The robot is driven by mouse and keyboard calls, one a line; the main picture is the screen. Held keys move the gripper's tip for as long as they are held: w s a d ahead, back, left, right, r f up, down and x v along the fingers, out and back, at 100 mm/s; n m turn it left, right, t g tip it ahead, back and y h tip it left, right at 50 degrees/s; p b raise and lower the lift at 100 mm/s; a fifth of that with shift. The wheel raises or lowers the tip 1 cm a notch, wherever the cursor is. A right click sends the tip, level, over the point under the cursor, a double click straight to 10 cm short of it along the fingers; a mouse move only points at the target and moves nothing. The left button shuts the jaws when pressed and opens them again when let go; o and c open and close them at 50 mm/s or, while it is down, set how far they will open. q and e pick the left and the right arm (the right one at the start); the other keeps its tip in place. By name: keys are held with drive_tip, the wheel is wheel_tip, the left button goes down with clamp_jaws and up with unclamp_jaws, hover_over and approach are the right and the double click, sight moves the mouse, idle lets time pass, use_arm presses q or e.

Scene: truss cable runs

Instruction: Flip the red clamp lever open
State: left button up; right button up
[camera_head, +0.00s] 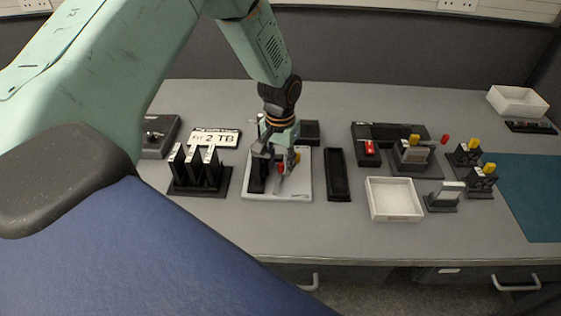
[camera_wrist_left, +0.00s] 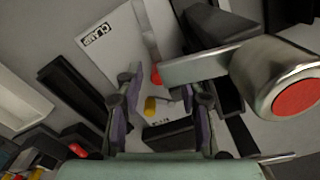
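The white clamp board (camera_head: 303,190) lies mid-table; its CLAMP label shows in the left wrist view, where the board (camera_wrist_left: 125,65) is tilted. My left gripper (camera_head: 275,158) is over the board and partly hides the clamp. A small red part (camera_head: 281,167) shows beneath it. In the left wrist view the gripper's fingers (camera_wrist_left: 165,88) are apart, with a small red part (camera_wrist_left: 155,78) and a yellow part (camera_wrist_left: 150,104) visible between them. A metal bar with a large red-ended cylinder (camera_wrist_left: 278,88) crosses close at right; contact is unclear. My right gripper is not in view.
A black rack with upright modules (camera_head: 198,172) stands left of the board. A narrow black tray (camera_head: 338,176) and a white bin (camera_head: 394,199) are to the right. Black blocks with red and yellow parts stand beyond. Bare table lies in front of the board.

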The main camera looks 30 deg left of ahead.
sight(280, 164)
use_arm(q)
wheel_tip(280, 164, up, 12)
idle(0.7)
idle(0.5)
